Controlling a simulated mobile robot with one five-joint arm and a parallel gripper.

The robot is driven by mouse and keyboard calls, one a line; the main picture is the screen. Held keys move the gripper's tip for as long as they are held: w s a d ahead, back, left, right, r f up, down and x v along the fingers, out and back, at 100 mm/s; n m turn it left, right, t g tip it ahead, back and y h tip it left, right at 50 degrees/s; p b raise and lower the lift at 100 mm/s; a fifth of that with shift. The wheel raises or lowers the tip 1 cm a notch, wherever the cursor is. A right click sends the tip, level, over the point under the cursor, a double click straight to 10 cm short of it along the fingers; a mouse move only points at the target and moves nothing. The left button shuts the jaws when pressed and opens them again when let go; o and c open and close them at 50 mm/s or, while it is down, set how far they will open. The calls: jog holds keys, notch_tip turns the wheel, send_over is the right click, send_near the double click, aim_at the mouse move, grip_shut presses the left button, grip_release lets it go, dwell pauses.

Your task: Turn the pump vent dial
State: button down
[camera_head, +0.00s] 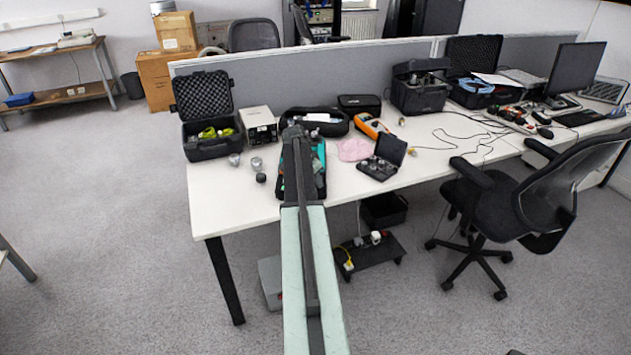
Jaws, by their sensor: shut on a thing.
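My arm reaches forward from the bottom of the picture over the front edge of the white table. It ends in my dark gripper (295,132) above an open black case (320,188) with teal and dark equipment (318,160) in it. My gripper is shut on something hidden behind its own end. It sits where the pump equipment is, and I take the held thing to be the pump vent dial. The dial itself does not show, so its angle cannot be told.
On the white table (225,207), an open foam-lined case (208,148) and a cream box (258,125) stand left of my arm. Small metal parts (256,163) lie near them. A pink cloth (354,149) and small black case (378,168) lie right. An office chair (530,195) stands at right.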

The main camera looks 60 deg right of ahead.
dwell(0.3)
jog(key=c, duration=1.2)
grip_release()
jog(key=shift+c, duration=0.2)
jog(key=p+v, duration=0.7)
jog(key=v, duration=0.1)
jog(key=shift+f, duration=0.1)
